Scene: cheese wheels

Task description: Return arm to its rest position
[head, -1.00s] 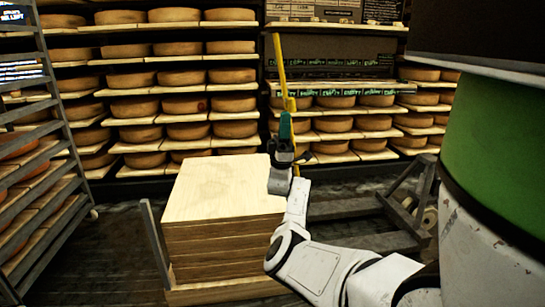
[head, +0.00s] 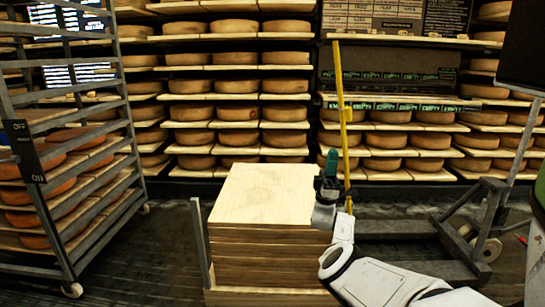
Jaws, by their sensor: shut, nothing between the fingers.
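My gripper (head: 329,168), dark with a teal part, points upward at the end of my white arm. It shows in front of the right edge of the pale board stack. It looks shut, with nothing held in it. My arm reaches in from the lower right, bent at the elbow. A thin yellow pole (head: 342,110) stands upright behind the gripper in the picture. Whether the gripper touches the pole or the boards cannot be told.
The stack of wooden boards (head: 262,195) stands at the centre. A grey metal rack (head: 60,262) with orange cheese wheels is at the left. Shelves of cheese wheels (head: 238,138) line the back. A dark wheeled frame (head: 470,215) stands right. Dark floor between is open.

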